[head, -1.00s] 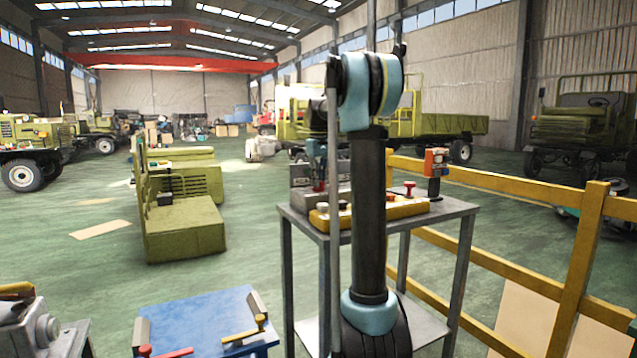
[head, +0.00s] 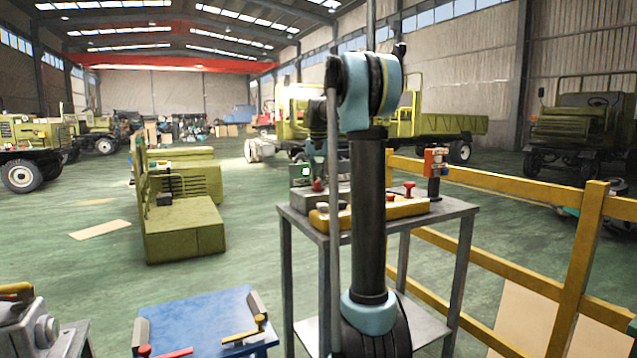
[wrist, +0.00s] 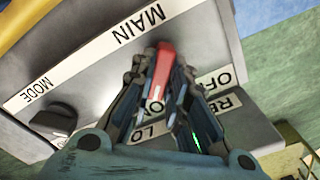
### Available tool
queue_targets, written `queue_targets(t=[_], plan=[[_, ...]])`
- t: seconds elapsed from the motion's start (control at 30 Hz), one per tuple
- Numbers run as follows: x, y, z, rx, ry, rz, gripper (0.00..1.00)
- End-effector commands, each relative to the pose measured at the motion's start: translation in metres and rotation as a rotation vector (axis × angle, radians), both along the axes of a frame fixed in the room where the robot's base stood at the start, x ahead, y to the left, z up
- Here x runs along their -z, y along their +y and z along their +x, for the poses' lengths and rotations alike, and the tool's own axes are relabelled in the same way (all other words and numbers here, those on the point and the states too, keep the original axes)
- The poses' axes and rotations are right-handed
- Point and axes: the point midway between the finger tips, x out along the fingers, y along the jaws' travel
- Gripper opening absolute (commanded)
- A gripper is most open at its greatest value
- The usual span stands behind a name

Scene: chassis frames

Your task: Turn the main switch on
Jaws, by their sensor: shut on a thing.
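The main switch has a red lever (wrist: 160,78), seen in the wrist view below the MAIN label (wrist: 137,25) on a grey panel. My gripper (wrist: 161,66) is shut on this lever, with one finger on each side. The lever's end lies near the partly hidden ON label (wrist: 131,108); the OFF label (wrist: 215,82) is to the right. In the head view the grey control box (head: 299,199) stands on a metal table, my gripper is at its top behind my arm, and a small green light (head: 305,171) shows beside it.
A black MODE knob (wrist: 52,118) sits left of the lever. A yellow button box (head: 400,210) lies on the metal table (head: 450,208) in front of the grey box. A yellow railing (head: 500,260) runs on the right. A blue table (head: 195,318) stands front left.

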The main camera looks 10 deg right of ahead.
Motion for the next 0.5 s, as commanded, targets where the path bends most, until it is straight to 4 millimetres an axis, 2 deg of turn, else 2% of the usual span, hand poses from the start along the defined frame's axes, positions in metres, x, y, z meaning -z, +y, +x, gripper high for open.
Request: queue_targets(t=[0.5], plan=[[0.0004, 0.0009, 0.0012, 0.082, -0.003, 0.001, 0.00]])
